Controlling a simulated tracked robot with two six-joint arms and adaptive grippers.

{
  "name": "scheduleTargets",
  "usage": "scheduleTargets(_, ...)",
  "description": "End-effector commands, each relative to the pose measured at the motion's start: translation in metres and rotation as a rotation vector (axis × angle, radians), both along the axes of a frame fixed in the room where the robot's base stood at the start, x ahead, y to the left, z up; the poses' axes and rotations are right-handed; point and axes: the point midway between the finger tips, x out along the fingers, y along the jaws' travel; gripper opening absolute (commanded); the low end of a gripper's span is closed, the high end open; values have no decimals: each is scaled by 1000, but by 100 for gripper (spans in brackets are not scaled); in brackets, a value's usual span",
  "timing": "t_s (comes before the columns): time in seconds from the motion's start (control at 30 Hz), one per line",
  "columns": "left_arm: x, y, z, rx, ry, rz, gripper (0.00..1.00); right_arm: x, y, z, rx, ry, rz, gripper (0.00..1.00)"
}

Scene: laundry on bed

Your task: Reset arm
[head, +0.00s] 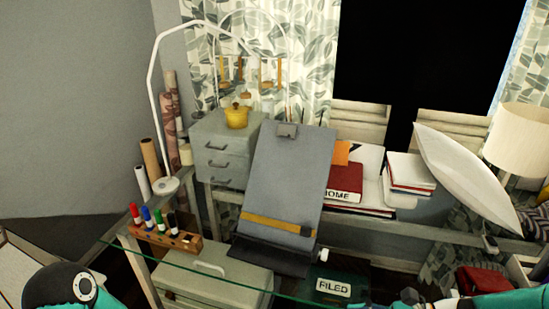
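Part of my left arm, a black rounded joint with a teal edge, shows at the bottom left corner. My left gripper is outside the picture. My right arm, teal, shows along the bottom right edge. Dark and teal parts at its left end (408,297) look like my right gripper, cut off by the frame's lower edge. I cannot tell whether its fingers are open or shut, or whether they hold anything.
A glass-topped desk (225,275) carries a marker holder (165,236), a tilted grey clipboard (285,180) and a white lamp (168,184). Behind are a grey drawer unit (222,150), books (345,182) and a white pillow (465,175). A "FILED" tray (333,287) is low in front.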

Motion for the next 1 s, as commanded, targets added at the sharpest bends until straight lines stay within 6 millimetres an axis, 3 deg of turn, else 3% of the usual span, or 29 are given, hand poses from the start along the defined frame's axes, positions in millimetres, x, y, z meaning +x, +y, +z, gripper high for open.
scheduleTargets(0.17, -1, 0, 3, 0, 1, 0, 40, -36, 41, -32, -38, 67, 154, 59)
scheduleTargets(0.27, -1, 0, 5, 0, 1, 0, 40, -66, 63, -59, -105, 88, 274, 59)
scheduleTargets(0.37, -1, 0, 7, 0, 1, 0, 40, -111, 80, -99, -223, 74, 451, 59)
scheduleTargets(0.5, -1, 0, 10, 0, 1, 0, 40, -178, 81, -162, -449, -103, 788, 59)
scheduleTargets(0.57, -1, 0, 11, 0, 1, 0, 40, -191, 75, -183, -529, -228, 906, 59)
scheduleTargets(0.63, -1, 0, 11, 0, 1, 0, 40, -194, 69, -201, -608, -387, 1007, 59)
scheduleTargets(0.73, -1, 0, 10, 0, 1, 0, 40, -183, 62, -216, -700, -604, 1082, 59)
scheduleTargets(0.9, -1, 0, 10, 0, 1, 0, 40, -146, 58, -220, -827, -869, 1104, 59)
scheduleTargets(1.0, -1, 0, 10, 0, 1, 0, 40, -132, 59, -221, -868, -934, 1102, 59)
